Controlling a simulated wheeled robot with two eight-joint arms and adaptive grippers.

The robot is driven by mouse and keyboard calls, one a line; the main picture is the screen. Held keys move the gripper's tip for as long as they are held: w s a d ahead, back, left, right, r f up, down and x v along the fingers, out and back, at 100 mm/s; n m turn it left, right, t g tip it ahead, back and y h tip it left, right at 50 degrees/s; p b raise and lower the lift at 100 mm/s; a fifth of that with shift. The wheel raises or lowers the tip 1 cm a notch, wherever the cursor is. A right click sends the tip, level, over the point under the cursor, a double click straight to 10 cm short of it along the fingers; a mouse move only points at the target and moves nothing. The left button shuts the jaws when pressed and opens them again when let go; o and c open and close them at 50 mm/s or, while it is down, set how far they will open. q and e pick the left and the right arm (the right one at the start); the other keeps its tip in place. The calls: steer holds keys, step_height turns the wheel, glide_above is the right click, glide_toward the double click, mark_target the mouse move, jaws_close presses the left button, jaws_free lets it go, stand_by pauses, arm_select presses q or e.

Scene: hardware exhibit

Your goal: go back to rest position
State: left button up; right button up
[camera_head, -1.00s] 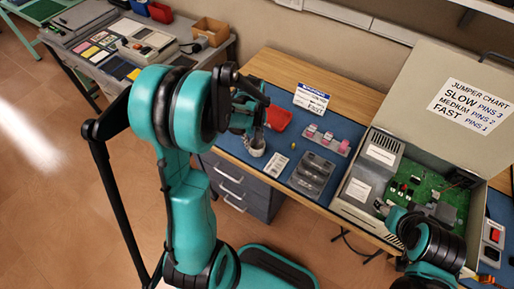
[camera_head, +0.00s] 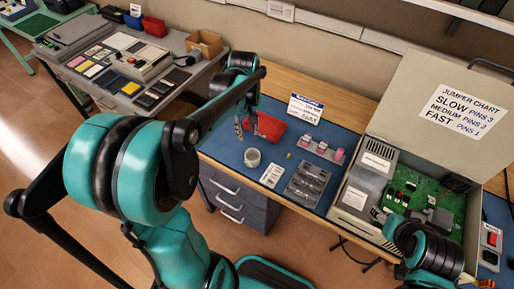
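My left gripper (camera_head: 245,125) hangs over the far left part of the blue mat, in front of the red bin (camera_head: 268,126). Its two fingers look apart with nothing between them. A small grey-white cup (camera_head: 252,158) stands on the mat nearer to me, apart from the gripper. My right arm (camera_head: 427,249) reaches in at the lower right, by the front edge of the open case (camera_head: 352,215). Its gripper end is mostly hidden by the arm, so its fingers cannot be made out.
The blue mat (camera_head: 225,145) also bears a white label card (camera_head: 271,175), a grey compartment tray (camera_head: 307,184), a rack with pink items (camera_head: 322,151) and a sign (camera_head: 305,108). The open case holds a green circuit board (camera_head: 433,197). A grey side bench (camera_head: 190,85) stands at the left.

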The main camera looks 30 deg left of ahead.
arm_select(q)
steer(key=shift+d, duration=0.1)
steer(key=s+d+r+m+t, duration=0.3)
steer(key=s+d+m+t, duration=0.4)
steer(key=s+d+m, duration=0.3)
steer(key=shift+s+d+m, duration=0.2)
steer(key=shift+s+m, duration=0.3)
steer(key=shift+m, duration=0.1)
